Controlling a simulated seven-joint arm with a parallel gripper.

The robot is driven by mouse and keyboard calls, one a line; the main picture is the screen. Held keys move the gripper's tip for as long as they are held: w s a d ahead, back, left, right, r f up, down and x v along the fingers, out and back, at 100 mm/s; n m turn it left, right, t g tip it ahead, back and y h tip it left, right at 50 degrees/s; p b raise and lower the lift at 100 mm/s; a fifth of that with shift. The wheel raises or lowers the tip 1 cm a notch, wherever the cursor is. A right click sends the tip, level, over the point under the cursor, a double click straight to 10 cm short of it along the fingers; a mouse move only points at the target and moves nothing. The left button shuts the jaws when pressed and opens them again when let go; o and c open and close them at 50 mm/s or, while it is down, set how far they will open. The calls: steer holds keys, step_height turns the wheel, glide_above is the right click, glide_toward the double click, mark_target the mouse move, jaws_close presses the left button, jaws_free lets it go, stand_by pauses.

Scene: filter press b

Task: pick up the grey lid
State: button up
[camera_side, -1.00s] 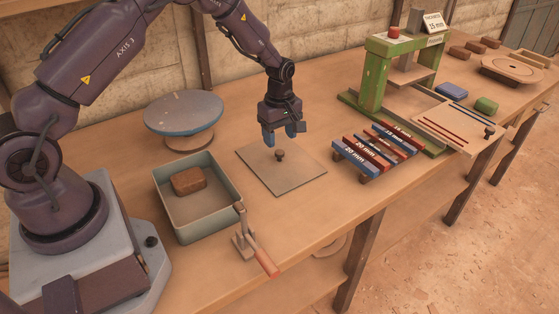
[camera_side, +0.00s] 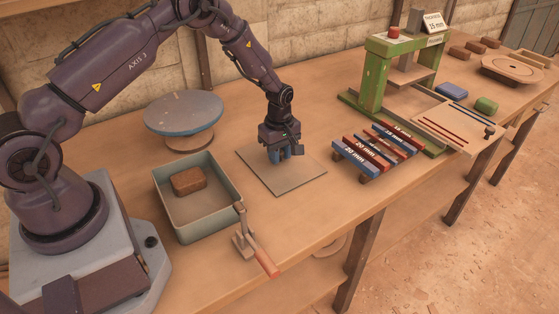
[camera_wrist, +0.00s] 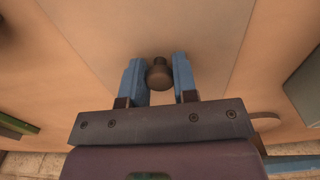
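The grey lid (camera_side: 300,178) is a thin flat square plate lying on the bench in the middle of the side view. In the wrist view its surface (camera_wrist: 160,25) spreads under my gripper. Its round dark knob (camera_wrist: 159,75) stands between my two blue fingers. My gripper (camera_side: 281,156) is low over the middle of the lid and hides the knob in the side view. In the wrist view my gripper (camera_wrist: 160,75) is open, with a small gap between the knob and each finger.
A grey tray (camera_side: 240,203) holding a brown block (camera_side: 188,181) stands left of the lid, with a toggle clamp (camera_side: 250,240) at its corner. A round turntable (camera_side: 184,112) stands behind. Labelled red and blue bars (camera_side: 375,152) and a green press (camera_side: 373,75) are to the right.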

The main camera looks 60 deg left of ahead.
steer(key=shift+c, duration=0.4)
steer(key=shift+r, duration=0.25)
steer(key=r, duration=0.3)
steer(key=shift+s+r, duration=0.25)
steer(key=s+d+r, duration=0.3)
steer(key=s+r, duration=0.6)
steer(key=s, duration=0.4)
steer(key=s+a+n, duration=0.1)
steer(key=s+n, duration=0.5)
steer(key=s, duration=0.4)
steer(key=shift+a+f, duration=0.2)
steer(key=shift+f, duration=2.9)
steer(key=shift+f, duration=0.2)
